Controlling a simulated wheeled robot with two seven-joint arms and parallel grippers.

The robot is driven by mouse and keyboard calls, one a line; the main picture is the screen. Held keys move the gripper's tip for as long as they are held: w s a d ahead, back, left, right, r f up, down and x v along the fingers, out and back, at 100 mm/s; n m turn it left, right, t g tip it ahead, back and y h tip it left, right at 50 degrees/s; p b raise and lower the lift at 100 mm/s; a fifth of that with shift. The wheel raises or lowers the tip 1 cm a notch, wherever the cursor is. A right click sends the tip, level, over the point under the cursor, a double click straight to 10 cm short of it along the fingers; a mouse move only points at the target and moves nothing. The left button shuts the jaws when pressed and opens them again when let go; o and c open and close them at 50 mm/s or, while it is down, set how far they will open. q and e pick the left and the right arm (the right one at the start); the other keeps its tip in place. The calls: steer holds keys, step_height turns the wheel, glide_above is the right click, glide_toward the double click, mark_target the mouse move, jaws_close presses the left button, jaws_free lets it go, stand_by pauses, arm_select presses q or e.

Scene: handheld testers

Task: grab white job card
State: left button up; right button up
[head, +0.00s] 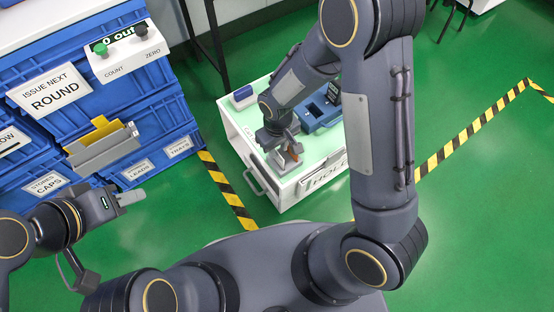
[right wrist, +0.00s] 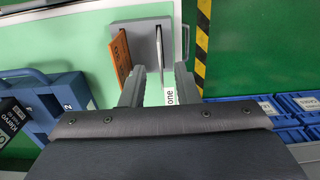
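In the right wrist view a white card (right wrist: 159,45) stands nearly edge-on in a grey holder (right wrist: 142,26), to the right of an orange card (right wrist: 121,54). My right gripper (right wrist: 160,88) is open, its fingers on either side of the white card's line with visible gaps. Contact with the card cannot be told. In the head view the right gripper (head: 286,143) is over the grey holder (head: 288,163) on the white bench; the white card is hard to make out there. My left gripper (head: 130,197) is at the lower left, away from the bench; its finger opening is unclear.
Blue crates (head: 150,110) with signs stand at the left, with a grey tray holding a yellow card (head: 101,131). Striped tape (head: 228,190) marks the green floor.

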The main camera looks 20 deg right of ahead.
mark_target(278, 155)
step_height(278, 155, down, 5)
steer(key=shift+s+r+b, duration=0.15)
steer(key=shift+b, duration=1)
steer(key=shift+r, duration=0.1)
jaws_close()
steer(key=shift+r, duration=0.1)
